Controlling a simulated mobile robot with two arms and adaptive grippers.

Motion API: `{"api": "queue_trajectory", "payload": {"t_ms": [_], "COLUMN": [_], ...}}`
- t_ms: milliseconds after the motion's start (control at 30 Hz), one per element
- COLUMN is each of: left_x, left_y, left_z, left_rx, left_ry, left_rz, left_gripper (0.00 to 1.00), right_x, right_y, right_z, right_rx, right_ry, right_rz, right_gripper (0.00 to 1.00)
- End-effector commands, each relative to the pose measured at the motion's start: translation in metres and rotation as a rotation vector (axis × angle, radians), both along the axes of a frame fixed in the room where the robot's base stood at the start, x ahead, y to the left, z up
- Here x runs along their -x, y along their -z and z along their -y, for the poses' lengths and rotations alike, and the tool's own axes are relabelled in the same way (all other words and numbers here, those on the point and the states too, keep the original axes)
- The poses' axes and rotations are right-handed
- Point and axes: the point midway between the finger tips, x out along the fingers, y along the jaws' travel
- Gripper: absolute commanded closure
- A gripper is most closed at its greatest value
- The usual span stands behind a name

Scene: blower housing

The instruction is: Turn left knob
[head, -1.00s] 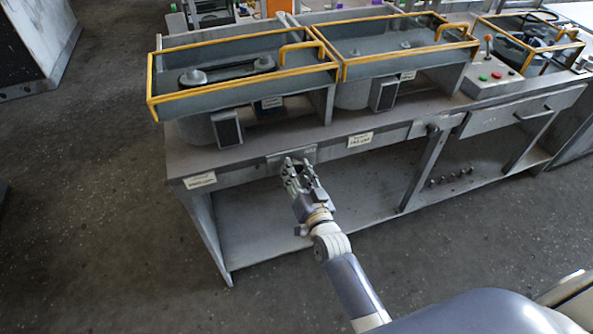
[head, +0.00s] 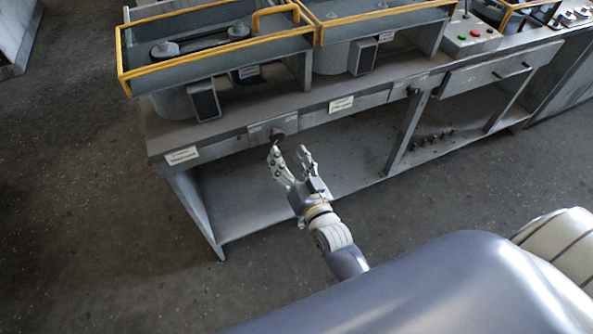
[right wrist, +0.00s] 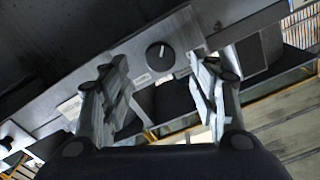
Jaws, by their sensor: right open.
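The left knob (head: 277,134) is a dark round dial on a grey plate on the front rail of the workbench. In the right wrist view the knob (right wrist: 160,56) shows a pale pointer mark and lies between the spread fingers in the picture. My right gripper (head: 289,157) is open and empty, just in front of the rail and slightly below the knob, apart from it. Both its fingers also show in the wrist view (right wrist: 158,80). My left gripper is not in view.
The grey workbench (head: 225,148) carries yellow-railed trays (head: 215,50) on top. A second dark knob (head: 413,91) sits farther right on the rail, near a bench leg (head: 407,135). A control box (head: 470,38) with buttons stands at the right. The floor before the bench is clear.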

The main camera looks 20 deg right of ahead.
Motion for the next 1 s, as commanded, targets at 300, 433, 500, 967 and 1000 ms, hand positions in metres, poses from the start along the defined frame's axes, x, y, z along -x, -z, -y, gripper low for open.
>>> {"api": "queue_trajectory", "payload": {"t_ms": [300, 433, 500, 967, 1000], "left_x": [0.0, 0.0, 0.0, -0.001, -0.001], "left_y": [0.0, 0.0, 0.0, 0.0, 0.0], "left_z": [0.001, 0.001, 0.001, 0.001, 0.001], "left_rx": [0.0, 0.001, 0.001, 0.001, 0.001], "left_ry": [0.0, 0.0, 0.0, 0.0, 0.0], "left_rz": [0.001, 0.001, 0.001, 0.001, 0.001], "left_gripper": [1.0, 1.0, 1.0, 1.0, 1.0], "right_x": [0.045, 0.051, 0.052, 0.051, 0.051], "right_y": [0.0, -0.001, 0.0, 0.0, 0.002], "right_z": [0.002, 0.002, 0.002, 0.002, 0.002], "right_rx": [0.0, 0.0, 0.0, 0.0, 0.001], "right_ry": [0.0, 0.0, 0.0, 0.0, 0.0], "right_rz": [-0.001, 0.001, 0.001, 0.001, -0.003], "right_gripper": [0.45, 0.45, 0.45, 0.45, 0.45]}}
